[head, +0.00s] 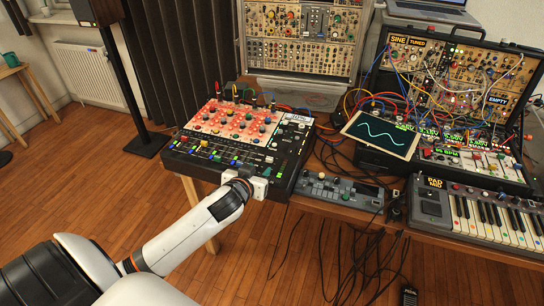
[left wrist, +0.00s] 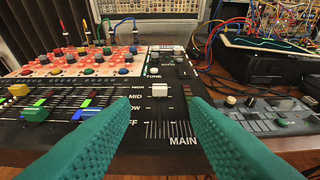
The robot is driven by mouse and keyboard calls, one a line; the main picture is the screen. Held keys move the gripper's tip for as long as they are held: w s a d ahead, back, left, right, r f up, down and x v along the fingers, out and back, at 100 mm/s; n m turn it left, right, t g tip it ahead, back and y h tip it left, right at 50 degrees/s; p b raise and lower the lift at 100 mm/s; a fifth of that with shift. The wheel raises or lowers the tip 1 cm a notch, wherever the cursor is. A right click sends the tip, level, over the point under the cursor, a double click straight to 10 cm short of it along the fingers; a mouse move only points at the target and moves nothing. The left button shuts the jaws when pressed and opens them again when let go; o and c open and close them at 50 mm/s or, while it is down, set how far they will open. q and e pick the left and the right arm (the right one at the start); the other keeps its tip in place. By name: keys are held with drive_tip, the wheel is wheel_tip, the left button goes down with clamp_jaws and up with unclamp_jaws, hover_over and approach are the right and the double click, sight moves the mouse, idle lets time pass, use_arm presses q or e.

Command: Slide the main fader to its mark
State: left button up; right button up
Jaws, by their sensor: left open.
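The mixer (head: 215,150) stands on the table, with a red knob section and a row of faders. In the left wrist view, the main fader (left wrist: 159,90) has a white cap in a slot. The printed marks (left wrist: 135,104) HIGH, MID, LOW and OFF run along its left, and MAIN is printed below. My left gripper (head: 262,186) is at the mixer's front right corner in the head view. Its green fingers (left wrist: 160,116) are open, one on each side of the cap and nearer the camera, apart from it. My right gripper is out of view.
Green and blue faders (left wrist: 87,108) lie left of the main fader. A small control box (head: 340,191) sits just right of the mixer. A tablet with a wave (head: 381,132), patch cables and a keyboard (head: 485,215) fill the right. Cables hang off the table's front.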

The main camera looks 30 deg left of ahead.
sight(269, 159)
use_arm(q)
drive_tip(key=x, duration=0.9)
drive_tip(key=shift+w+a+f, duration=0.1)
drive_tip(key=shift+w+f, duration=0.05)
clamp_jaws()
